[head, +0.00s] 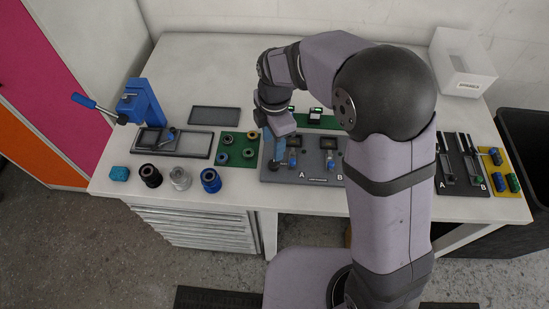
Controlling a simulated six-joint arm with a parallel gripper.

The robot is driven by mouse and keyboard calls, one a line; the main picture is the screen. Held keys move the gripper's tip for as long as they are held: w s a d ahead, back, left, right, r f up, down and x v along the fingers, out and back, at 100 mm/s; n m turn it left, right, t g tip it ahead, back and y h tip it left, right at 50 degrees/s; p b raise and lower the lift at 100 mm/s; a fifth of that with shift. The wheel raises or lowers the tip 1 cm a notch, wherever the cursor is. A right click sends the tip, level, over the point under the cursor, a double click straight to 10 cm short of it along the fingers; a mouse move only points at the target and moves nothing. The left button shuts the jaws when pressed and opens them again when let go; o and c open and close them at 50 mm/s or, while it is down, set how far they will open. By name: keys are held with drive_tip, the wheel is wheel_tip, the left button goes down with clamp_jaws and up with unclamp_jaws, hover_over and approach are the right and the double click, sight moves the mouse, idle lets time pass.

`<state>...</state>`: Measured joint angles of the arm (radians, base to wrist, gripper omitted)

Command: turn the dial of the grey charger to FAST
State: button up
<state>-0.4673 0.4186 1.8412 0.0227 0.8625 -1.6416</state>
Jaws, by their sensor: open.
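My gripper (279,130) hangs over the upper left part of a grey board marked A and B, with its jaws open. The fingertips are small and partly hidden, and I see nothing held. Behind it, a green mat (326,122) carries small devices with green-lit faces; one device (316,112) shows just right of my gripper, another lit face is partly behind the wrist. These may be chargers; which is the grey one, its dial and its setting are too small to tell.
The grey board (268,172) holds blue-ended parts below the gripper. To its left are a green mat with rings (239,138), several cylinders and a blue lever press (139,104). A white bin (461,62) stands at the back right. My arm hides the table's right middle.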

sight(274, 163)
drive_tip(key=shift+s+d+f+n, duration=0.1)
drive_tip(key=shift+s+d+n, duration=0.1)
drive_tip(key=shift+s+n, duration=0.2)
drive_tip(key=shift+w+f+p, duration=0.1)
drive_tip(key=shift+f+p, duration=0.7)
drive_tip(key=shift+f, duration=2.85)
drive_tip(key=c, duration=1)
